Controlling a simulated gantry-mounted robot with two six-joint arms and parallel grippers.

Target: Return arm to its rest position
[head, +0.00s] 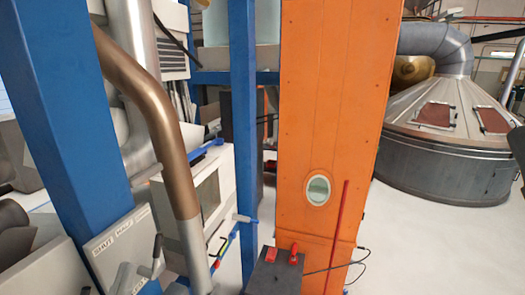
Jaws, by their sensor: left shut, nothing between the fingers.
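My left gripper (15,232) appears as dark grey, rounded parts at the lower left edge, partly cut off by the frame. It is shut with nothing held. It is left of the blue post and apart from the orange elevator casing (330,120). Its fingertips are hard to make out. My right gripper is not in view.
A blue post (65,120) and a brown-grey pipe (165,120) stand at the left. A label plate (115,240) reads SHUT and HALF. A dark box (275,275) with red parts stands low in the middle. A large grey vessel (445,165) stands right, with clear floor before it.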

